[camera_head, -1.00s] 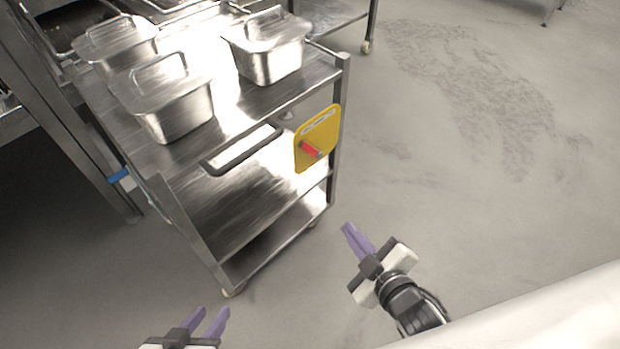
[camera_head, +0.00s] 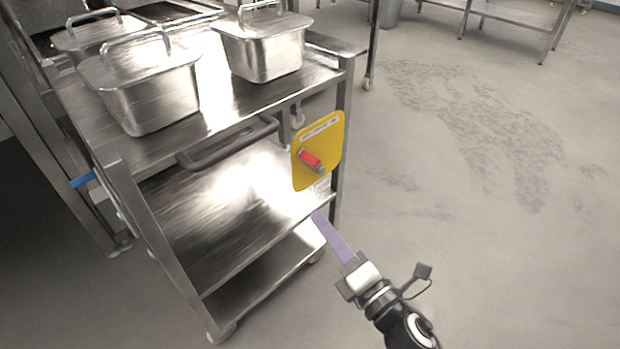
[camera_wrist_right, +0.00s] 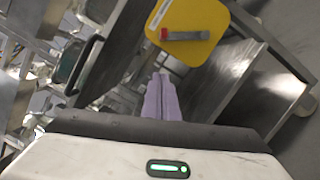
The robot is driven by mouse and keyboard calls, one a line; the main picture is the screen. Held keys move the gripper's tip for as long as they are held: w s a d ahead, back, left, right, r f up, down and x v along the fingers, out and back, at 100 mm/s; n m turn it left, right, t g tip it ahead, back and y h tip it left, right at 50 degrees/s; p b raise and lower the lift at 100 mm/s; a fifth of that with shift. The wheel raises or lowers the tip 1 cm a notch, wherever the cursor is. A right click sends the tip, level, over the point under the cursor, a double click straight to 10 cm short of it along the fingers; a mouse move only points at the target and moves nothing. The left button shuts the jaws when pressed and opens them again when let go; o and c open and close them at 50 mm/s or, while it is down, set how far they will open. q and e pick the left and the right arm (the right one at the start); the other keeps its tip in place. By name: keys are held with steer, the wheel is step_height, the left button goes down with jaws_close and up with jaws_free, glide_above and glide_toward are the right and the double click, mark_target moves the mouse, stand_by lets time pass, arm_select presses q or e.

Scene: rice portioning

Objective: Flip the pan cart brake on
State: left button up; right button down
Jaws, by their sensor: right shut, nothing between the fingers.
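The pan cart (camera_head: 130,160) is a steel cart with shelves and a front handle (camera_head: 225,145). A yellow plate (camera_head: 329,145) hangs on its right front side and bears the brake lever (camera_head: 311,160), which has a red end at upper left and a grey end at lower right. The plate (camera_wrist_right: 187,52) and lever (camera_wrist_right: 185,35) also show in the right wrist view, at the top. My right gripper (camera_head: 319,219) has purple fingers, shut and empty, just below the plate and apart from the lever. Its fingertips (camera_wrist_right: 160,77) point towards the plate in the wrist view. My left gripper is out of view.
Several lidded steel pans (camera_head: 262,48) stand on the cart's top. A steel frame with a blue part (camera_head: 83,180) stands close at the cart's left. The floor (camera_head: 470,240) to the right is clear, with a steel table (camera_head: 490,12) at the back.

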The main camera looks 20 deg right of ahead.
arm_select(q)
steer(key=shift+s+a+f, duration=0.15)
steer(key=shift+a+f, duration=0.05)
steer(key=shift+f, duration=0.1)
arm_select(e)
steer(key=w+r, duration=0.2)
steer(key=w, duration=0.9)
steer(key=shift+w+d+r, duration=0.15)
steer(key=shift+r, duration=0.1)
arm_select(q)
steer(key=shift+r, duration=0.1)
